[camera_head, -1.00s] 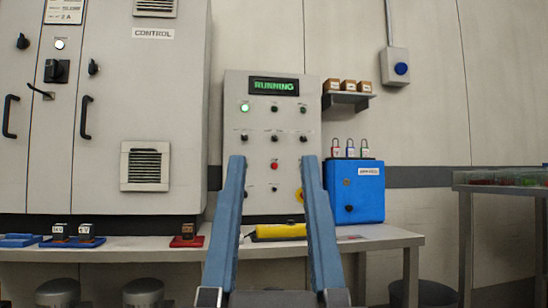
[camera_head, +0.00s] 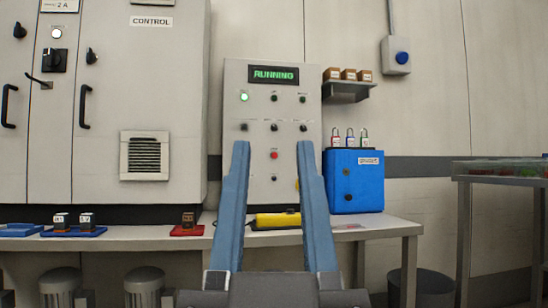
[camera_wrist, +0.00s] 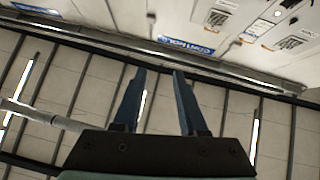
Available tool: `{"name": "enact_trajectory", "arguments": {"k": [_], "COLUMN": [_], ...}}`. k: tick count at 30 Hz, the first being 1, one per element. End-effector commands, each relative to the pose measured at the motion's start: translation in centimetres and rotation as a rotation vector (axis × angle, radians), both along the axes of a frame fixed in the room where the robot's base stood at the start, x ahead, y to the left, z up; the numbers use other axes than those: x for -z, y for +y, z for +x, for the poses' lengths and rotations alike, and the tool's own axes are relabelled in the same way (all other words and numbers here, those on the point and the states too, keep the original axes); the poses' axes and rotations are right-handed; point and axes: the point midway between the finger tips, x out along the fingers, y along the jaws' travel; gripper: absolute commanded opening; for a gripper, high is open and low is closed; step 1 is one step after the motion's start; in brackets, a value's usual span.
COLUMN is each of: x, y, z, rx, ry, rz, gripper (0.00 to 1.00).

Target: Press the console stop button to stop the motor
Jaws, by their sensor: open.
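The grey console (camera_head: 236,180) stands upright on the bench, its green display (camera_head: 273,75) reading RUNNING. A small red button (camera_head: 274,155) sits low in the middle of its face, among several dark knobs and a lit green lamp (camera_head: 244,97). My gripper (camera_head: 272,146) is open and empty, its two blue fingers pointing up in front of the console. In the head view the red button shows between the fingertips. Whether the fingers touch the console cannot be told. The wrist view shows the open gripper (camera_wrist: 157,72) against the ceiling, without the red button.
A yellow object (camera_head: 278,220) lies on the bench (camera_head: 385,232) behind my fingers. A blue box (camera_head: 355,190) with several padlocks on top stands right of the console. A control cabinet (camera_head: 105,90) is at left. A wall box with a blue button (camera_head: 397,57) is at upper right.

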Motion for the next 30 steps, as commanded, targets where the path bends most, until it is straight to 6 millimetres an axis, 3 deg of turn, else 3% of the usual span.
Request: {"name": "enact_trajectory", "arguments": {"k": [1, 6, 30], "x": [0.0, 0.0, 0.0], "y": [0.0, 0.0, 0.0], "z": [0.0, 0.0, 0.0], "rx": [0.0, 0.0, 0.0], "ry": [0.0, 0.0, 0.0], "rz": [0.0, 0.0, 0.0], "gripper": [0.3, 0.0, 0.0]}}
